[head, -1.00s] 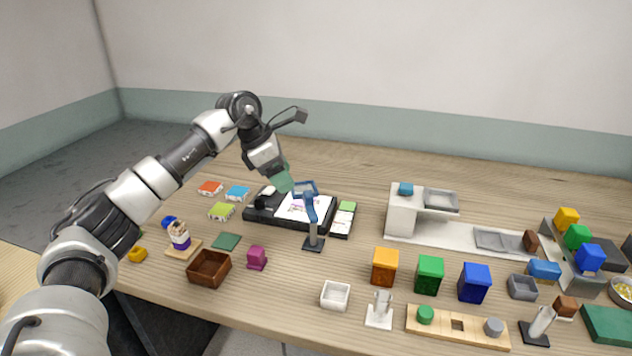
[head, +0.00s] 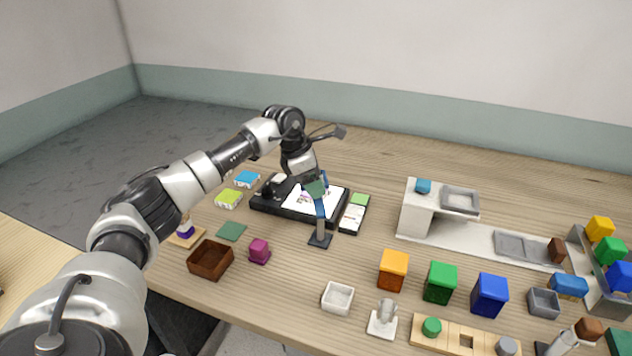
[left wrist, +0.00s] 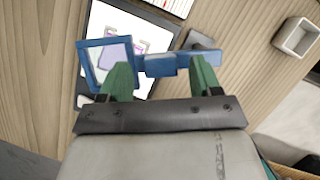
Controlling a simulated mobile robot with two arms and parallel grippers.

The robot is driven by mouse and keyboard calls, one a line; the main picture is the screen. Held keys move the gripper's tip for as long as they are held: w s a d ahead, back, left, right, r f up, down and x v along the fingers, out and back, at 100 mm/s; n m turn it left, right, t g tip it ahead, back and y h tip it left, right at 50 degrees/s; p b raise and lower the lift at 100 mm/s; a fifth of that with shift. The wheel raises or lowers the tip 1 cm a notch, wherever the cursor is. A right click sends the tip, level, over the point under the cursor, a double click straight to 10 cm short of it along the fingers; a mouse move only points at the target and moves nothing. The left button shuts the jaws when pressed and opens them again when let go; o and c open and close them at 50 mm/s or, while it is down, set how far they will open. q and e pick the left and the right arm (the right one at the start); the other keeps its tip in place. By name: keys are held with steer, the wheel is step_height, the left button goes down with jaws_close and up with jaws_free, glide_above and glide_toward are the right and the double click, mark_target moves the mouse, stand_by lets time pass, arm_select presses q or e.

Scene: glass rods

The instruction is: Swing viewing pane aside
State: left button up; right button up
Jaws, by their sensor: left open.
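The viewing pane (left wrist: 84,64) is a blue square frame, seen in the left wrist view over a drawing on a white sheet. A blue block (left wrist: 160,66) and a blue arm (left wrist: 202,57) join it to a post stand with a dark base (head: 320,240). In the head view the blue arm (head: 321,207) shows, while my gripper mostly hides the frame. My left gripper (head: 317,188) is at the pane. In the wrist view its green fingers (left wrist: 160,76) are open, one on each side of the blue block. I cannot tell whether they touch it. My right gripper is out of view.
The black tray (head: 264,207) with the white sheet (head: 300,203) lies under the pane. A phone-like panel (head: 353,216) is right of it. A magenta block (head: 259,251) and brown box (head: 211,260) stand in front. The table behind the tray is clear.

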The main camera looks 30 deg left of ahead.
arm_select(q)
steer(key=shift+w+d+f, duration=0.1)
steer(key=shift+d+f, duration=0.05)
steer(key=shift+f, duration=0.35)
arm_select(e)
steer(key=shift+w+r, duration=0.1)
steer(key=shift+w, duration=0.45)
arm_select(q)
steer(key=c, duration=0.7)
jaws_close()
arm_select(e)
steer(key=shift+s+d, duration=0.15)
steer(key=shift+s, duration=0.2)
